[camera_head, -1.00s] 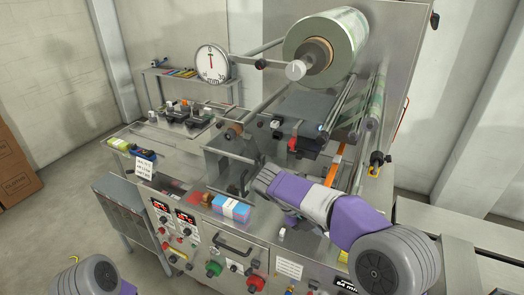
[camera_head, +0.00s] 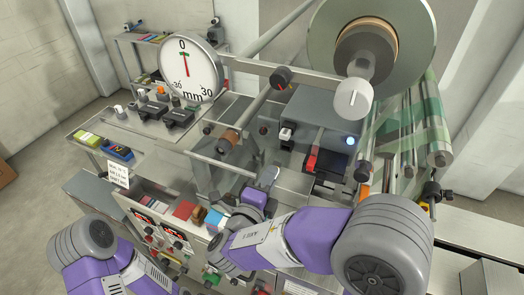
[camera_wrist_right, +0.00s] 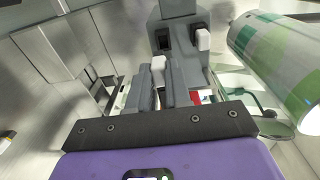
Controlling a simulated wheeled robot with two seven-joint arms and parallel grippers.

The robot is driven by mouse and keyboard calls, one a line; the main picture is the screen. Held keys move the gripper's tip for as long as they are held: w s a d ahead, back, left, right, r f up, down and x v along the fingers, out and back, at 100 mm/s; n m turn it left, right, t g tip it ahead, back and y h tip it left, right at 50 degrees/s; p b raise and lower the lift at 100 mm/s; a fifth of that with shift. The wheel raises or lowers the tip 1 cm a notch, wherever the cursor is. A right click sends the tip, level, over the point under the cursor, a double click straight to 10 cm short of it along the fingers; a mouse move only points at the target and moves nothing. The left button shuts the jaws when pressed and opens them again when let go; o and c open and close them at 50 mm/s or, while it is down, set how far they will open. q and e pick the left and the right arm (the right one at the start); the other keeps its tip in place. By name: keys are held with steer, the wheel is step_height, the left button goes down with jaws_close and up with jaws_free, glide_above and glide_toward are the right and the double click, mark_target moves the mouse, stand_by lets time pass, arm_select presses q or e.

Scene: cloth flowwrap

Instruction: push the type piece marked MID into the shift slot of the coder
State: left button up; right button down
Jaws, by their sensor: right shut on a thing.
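My right gripper (camera_head: 264,186) reaches in from the right over the front of the machine. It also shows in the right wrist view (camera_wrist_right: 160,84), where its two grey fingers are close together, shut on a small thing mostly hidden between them. I cannot read any MID mark on it. A grey housing (camera_wrist_right: 176,62) with dark openings stands just beyond the fingertips; a white block (camera_wrist_right: 203,40) sits at its right. I take this housing for the coder, but cannot make out which opening is the shift slot. My left arm shows at the lower left; its gripper is out of view.
A large film roll (camera_head: 372,45) and a round mm dial (camera_head: 187,68) rise above the work area. A red and black block (camera_head: 325,162) stands behind my gripper. Small coloured blocks (camera_head: 185,210) lie on the front ledge to its left.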

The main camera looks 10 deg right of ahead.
mark_target(277, 165)
steer(key=shift+h, duration=0.3)
steer(key=p+x, duration=0.2)
steer(key=x, duration=0.2)
steer(key=shift+w+d+r+p, duration=0.15)
steer(key=shift+w+d+p, duration=0.1)
steer(key=shift+p, duration=0.1)
steer(key=shift+s+a, duration=0.1)
steer(key=shift+p+x, duration=0.7)
steer(key=shift+x, duration=0.8)
stand_by(1.2)
steer(key=c, duration=1)
jaws_free()
steer(key=shift+w, duration=0.25)
